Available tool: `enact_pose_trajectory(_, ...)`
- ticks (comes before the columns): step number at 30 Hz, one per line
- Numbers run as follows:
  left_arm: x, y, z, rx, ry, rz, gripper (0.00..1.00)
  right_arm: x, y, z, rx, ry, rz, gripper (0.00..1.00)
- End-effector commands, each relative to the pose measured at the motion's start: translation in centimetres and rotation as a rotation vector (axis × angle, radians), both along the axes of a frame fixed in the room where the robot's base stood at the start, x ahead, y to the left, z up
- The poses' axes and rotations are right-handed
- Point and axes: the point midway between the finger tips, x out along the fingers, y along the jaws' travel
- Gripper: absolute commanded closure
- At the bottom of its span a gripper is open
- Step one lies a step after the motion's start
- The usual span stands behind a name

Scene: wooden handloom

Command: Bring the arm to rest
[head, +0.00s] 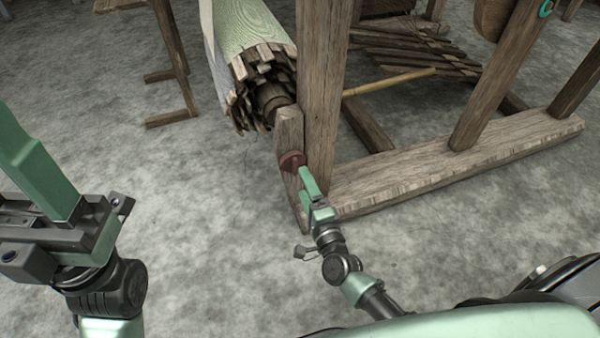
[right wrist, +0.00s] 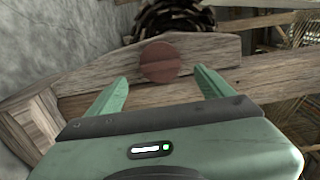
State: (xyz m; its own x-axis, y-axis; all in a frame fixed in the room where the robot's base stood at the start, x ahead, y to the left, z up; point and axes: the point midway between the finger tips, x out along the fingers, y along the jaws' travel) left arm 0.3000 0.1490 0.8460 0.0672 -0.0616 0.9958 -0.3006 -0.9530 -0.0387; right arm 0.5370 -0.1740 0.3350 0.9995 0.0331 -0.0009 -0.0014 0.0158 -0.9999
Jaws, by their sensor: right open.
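My right gripper (head: 307,180) is at the front lower corner of the loom, by a round reddish-brown knob (head: 292,160) on a short wooden post. In the right wrist view the two green fingers (right wrist: 160,88) are spread apart with nothing between them. The knob (right wrist: 160,62) lies just beyond the fingertips, against a wooden board. My left gripper (head: 45,160) is large and close at the left of the head view, over bare floor. Its jaw opening cannot be made out.
The wooden loom frame (head: 420,170) has upright posts (head: 322,70) and a long floor beam. A slatted roller with pale green cloth (head: 245,30) sits above the knob. Wooden treadles (head: 420,50) lie behind. A wooden stand (head: 172,75) is at the back left. The grey floor between is clear.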

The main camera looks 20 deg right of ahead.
Motion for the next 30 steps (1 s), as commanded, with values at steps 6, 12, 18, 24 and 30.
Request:
enact_pose_trajectory(6,0.0,0.0,-0.2,0.0,0.016,-0.002,0.46,-1.7,0.0,0.0,0.0,0.001,0.001,0.18)
enact_pose_trajectory(12,0.0,0.0,-0.2,0.0,0.015,-0.002,0.46,-1.7,0.0,0.0,0.001,0.0,0.001,0.18)
enact_pose_trajectory(18,0.0,0.0,-0.2,0.0,0.016,-0.002,0.46,-1.7,0.0,0.0,0.001,0.0,0.001,0.18)
enact_pose_trajectory(24,-0.1,0.0,-0.1,0.001,0.015,-0.002,0.46,-1.6,0.1,1.3,-0.023,-0.028,0.0,0.18)
enact_pose_trajectory(30,-0.1,0.1,-0.3,-0.001,0.039,-0.004,0.46,-2.2,0.9,11.8,-0.244,-0.275,-0.044,0.18)
